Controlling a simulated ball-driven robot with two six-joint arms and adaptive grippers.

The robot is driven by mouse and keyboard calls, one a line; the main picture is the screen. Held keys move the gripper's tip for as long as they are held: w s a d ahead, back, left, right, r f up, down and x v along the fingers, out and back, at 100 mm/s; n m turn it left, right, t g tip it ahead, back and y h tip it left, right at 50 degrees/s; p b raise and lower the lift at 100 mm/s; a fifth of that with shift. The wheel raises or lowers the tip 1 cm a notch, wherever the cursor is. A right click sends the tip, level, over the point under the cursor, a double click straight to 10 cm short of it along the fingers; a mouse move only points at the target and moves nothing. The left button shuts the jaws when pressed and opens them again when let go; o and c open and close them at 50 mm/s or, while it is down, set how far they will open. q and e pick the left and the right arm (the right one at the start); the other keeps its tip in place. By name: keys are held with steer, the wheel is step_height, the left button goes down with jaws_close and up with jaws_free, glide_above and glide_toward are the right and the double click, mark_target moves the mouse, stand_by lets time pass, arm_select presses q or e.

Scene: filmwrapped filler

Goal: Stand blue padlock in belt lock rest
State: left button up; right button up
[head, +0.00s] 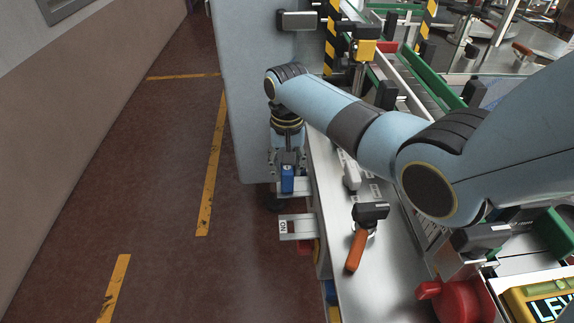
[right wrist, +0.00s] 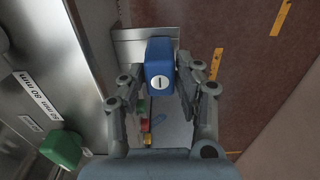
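The blue padlock (head: 287,179) is upright between the fingers of my right gripper (head: 287,162), beside the machine's left edge. In the right wrist view the blue padlock (right wrist: 160,66) shows a round keyhole face, with my right gripper (right wrist: 160,72) closed on both its sides. A metal bracket (head: 302,187) sticks out right behind the padlock; it also shows in the wrist view (right wrist: 128,38). I cannot tell whether the padlock touches or rests on it. No label names the belt lock rest. My left gripper is not in view.
A second bracket (head: 298,228) with a printed label juts out nearer me. An orange-handled lever (head: 357,250) and a white handle (head: 351,175) stand on the steel machine top. A grey panel (head: 255,90) rises behind. Open floor (head: 160,190) lies left.

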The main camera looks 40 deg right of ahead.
steer(key=o, duration=0.4)
steer(key=shift+c, duration=0.2)
step_height(320, 180, up, 12)
